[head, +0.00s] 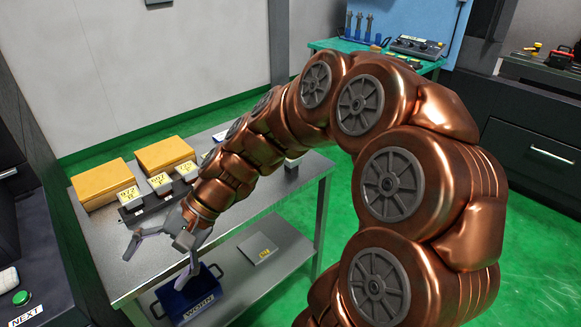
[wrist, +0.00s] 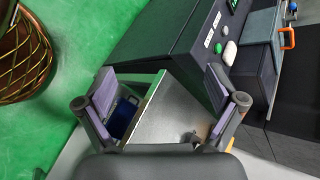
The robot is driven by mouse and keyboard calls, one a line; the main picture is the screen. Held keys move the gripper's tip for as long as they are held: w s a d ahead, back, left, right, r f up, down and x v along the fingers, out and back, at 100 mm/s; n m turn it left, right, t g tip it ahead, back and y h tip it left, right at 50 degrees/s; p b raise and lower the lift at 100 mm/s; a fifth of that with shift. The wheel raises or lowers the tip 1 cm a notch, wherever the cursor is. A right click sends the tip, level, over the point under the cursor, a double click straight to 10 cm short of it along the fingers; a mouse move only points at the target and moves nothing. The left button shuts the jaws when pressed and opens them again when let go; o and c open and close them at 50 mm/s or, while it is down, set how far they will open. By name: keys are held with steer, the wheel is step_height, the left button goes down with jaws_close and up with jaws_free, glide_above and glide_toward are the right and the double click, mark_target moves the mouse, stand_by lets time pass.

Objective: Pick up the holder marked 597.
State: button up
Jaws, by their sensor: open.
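Several holders with pale yellow number labels stand in a row on a dark rack (head: 150,205) on the metal table. The middle holder (head: 160,183) carries a label that seems to read 597, though the print is small. Another labelled holder (head: 128,196) stands to its left and one (head: 187,170) to its right. My gripper (head: 158,258) is open and empty, in front of the rack and near the table's front edge, apart from the holders. In the wrist view my gripper (wrist: 160,95) shows both fingers spread with nothing between them; no holder can be made out there.
Two yellow boxes (head: 103,183) (head: 164,154) lie behind the rack. A blue bin marked WORN (head: 190,300) and a grey plate (head: 260,248) are on the lower shelf. A dark machine panel with a green NEXT button (head: 21,298) stands at the left. My arm hides the table's right part.

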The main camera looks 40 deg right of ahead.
mark_target(297, 161)
steer(key=w+d+m+t+y+b, duration=0.2)
steer(key=w+d+m+t, duration=0.35)
steer(key=w+d, duration=0.4)
steer(key=w+d+f+m+t+h+b, duration=0.2)
steer(key=w+d+m+t, duration=0.6)
steer(key=d, duration=0.5)
steer(key=s+d+f+m+t+h, duration=0.1)
steer(key=d+f+m+h, duration=0.2)
steer(key=d, duration=0.7)
steer(key=s+d+f+m+t+h+b, duration=0.1)
steer(key=s+d+f+m+h, duration=0.1)
steer(key=d+f+m+h, duration=0.2)
steer(key=s+d+f+m+t+h+b, duration=0.1)
steer(key=d+f+m+h, duration=0.3)
steer(key=d, duration=1.2)
steer(key=shift+s+f+m, duration=0.1)
steer(key=shift+s+m, duration=0.1)
steer(key=shift+m, duration=1.75)
steer(key=shift+d+f, duration=0.1)
steer(key=shift+d, duration=0.1)
steer(key=shift+w+d+r+p, duration=0.15)
steer(key=shift+w+p, duration=0.05)
steer(key=shift+w, duration=1.7)
steer(key=shift+w+d+r+p, duration=0.15)
steer(key=shift+w+p, duration=0.05)
steer(key=shift+w, duration=1.7)
steer(key=shift+c, duration=0.4)
steer(key=c, duration=1.4)
